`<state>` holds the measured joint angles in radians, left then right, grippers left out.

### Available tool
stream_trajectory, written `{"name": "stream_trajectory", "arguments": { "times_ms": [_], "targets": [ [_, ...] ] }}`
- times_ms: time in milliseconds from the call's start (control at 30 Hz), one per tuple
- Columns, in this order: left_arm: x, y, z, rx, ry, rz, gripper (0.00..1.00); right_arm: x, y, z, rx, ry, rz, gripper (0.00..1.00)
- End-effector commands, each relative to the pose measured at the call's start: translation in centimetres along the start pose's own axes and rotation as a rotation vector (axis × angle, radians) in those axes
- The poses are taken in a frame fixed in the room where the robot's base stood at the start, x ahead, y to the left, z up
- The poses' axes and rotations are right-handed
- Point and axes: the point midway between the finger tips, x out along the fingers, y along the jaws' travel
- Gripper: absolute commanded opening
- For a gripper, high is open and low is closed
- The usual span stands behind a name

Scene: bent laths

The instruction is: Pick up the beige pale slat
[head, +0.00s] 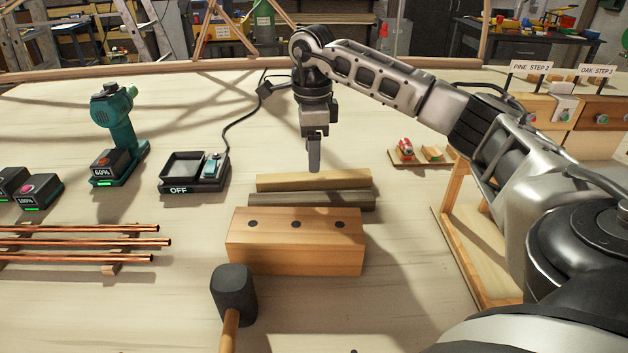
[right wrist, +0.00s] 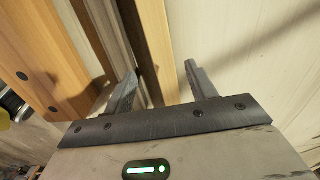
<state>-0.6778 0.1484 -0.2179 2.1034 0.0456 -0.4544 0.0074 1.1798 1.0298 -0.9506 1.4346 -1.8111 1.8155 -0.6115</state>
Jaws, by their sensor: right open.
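The beige pale slat (head: 295,183) lies lengthwise across the bench, just behind a darker grey-brown slat (head: 300,200). My right gripper (head: 314,168) points down above the beige slat, near its middle. In the right wrist view, my right gripper (right wrist: 160,68) is open, with the beige slat (right wrist: 154,35) running between its two fingers and nothing held. I cannot tell exactly how high the fingertips are above it. My left gripper is not in view.
A wooden block with dark holes (head: 295,250) stands in front of the slats, and a black mallet (head: 233,290) before it. A black tray marked OFF (head: 193,186) and a green drill (head: 118,130) stand left. Copper rods (head: 90,242) lie front left. The bench behind the slats is mostly clear.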

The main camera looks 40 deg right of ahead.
Motion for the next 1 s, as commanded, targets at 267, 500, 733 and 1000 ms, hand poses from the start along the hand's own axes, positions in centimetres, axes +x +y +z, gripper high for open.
{"name": "stream_trajectory", "arguments": {
  "times_ms": [267,500,733,1000],
  "targets": [
    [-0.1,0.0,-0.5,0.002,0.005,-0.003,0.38,2.4,-0.1,-0.4,0.002,0.004,0.002,0.56],
    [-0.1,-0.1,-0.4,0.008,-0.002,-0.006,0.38,5.5,-0.3,-0.6,0.0,0.002,0.001,0.56],
    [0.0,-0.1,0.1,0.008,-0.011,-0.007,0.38,5.9,-0.3,-0.5,-0.001,0.0,-0.001,0.56],
    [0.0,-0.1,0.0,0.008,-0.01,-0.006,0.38,5.8,-0.3,-0.5,-0.001,0.0,0.0,0.05]
  ]
}}
